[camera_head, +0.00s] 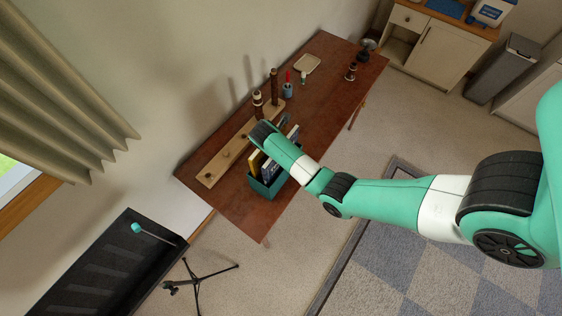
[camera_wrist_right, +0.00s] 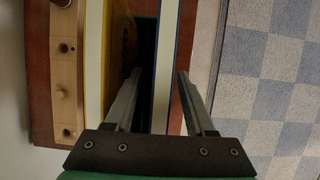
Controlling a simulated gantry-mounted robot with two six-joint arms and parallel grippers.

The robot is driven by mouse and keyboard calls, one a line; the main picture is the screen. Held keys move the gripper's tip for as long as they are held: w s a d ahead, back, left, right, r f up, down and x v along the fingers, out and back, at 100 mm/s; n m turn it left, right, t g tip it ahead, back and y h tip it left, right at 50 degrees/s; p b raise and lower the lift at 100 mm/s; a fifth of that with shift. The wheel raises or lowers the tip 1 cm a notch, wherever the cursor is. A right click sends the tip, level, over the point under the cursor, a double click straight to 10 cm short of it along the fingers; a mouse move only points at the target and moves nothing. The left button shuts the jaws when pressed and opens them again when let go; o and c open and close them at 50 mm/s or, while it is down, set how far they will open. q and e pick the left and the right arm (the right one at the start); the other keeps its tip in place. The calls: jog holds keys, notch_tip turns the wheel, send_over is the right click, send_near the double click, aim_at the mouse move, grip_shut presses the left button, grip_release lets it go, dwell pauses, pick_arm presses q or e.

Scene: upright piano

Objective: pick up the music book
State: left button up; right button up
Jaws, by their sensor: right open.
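A teal bin (camera_head: 265,189) on the brown table holds upright books, among them a yellow one (camera_head: 256,161) and a blue one (camera_head: 270,169). I cannot tell which is the music book. In the right wrist view, my right gripper (camera_wrist_right: 159,74) is open. The blue-edged book (camera_wrist_right: 161,60), with its white page edges, stands between the fingers, apparently not gripped. The left finger is in the gap beside the yellow-edged book (camera_wrist_right: 94,70). In the head view my right arm covers part of the bin and hides the fingers. My left gripper is not in view.
A wooden rack (camera_head: 211,180) with dark woodwind pieces stands on the table (camera_head: 330,105) behind the bin. A pen cup (camera_head: 288,90) and small tray (camera_head: 307,63) lie farther back. A tripod stand (camera_head: 197,286) and black case (camera_head: 105,270) are at lower left.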

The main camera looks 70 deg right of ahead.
jog(key=shift+f, duration=0.2)
grip_shut()
dwell(0.3)
dwell(1.2)
